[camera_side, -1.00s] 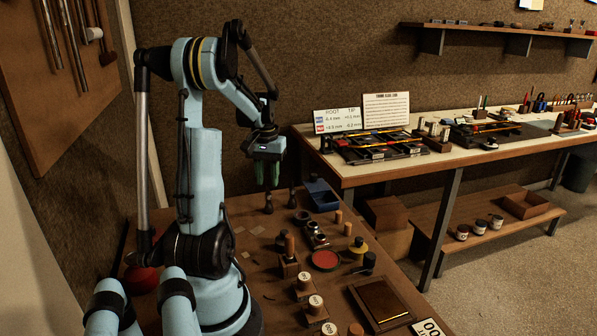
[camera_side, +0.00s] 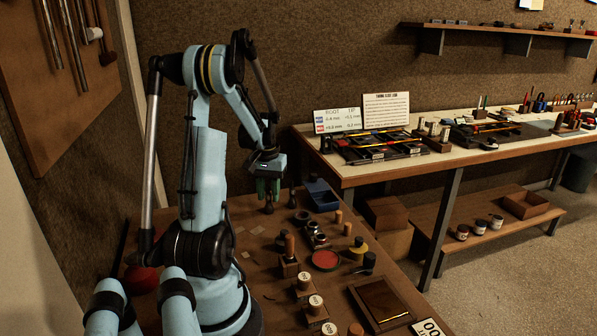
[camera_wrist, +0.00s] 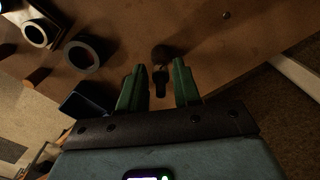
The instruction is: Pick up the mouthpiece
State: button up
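A small dark piece, apparently the mouthpiece (camera_side: 268,208), stands on the brown bench near its far end, directly below my gripper. In the wrist view the dark mouthpiece (camera_wrist: 160,78) shows in the gap between my two green fingers, with a rounder part beyond the fingertips. My gripper (camera_side: 267,197) points down over it. In the wrist view my gripper (camera_wrist: 158,68) is open, with a clear gap on each side of the piece. The side view does not show clearly whether the fingertips reach down around it.
A blue bin (camera_side: 321,195) stands just right of my gripper, with a dark ring (camera_side: 302,217) in front of it. Another dark upright piece (camera_side: 292,199) is close by. A red pad (camera_side: 325,260) and several wooden-based items stand nearer. Bare bench lies left of them.

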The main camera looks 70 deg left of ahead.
grip_shut()
jog(key=shift+r, duration=3.9)
